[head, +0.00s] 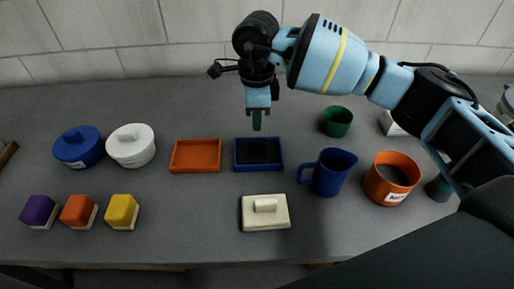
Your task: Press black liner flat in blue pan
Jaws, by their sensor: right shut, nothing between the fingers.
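The blue pan (237,166) is a shallow rectangular tray near the middle of the grey bench. The black liner (258,153) lies inside it and covers most of its floor; whether it is fully flat I cannot tell. My right gripper (257,125) points down just above the pan's far edge, shut, with green at its tip. It looks apart from the liner, though the gap is hard to judge. My left gripper is not in view.
An orange pan (196,156) sits left of the blue one. A cream block with a handle (265,213) is in front. A blue pitcher (329,172), green cup (336,121) and orange pot (391,178) stand right. Lidded pots and colored blocks (79,212) are left.

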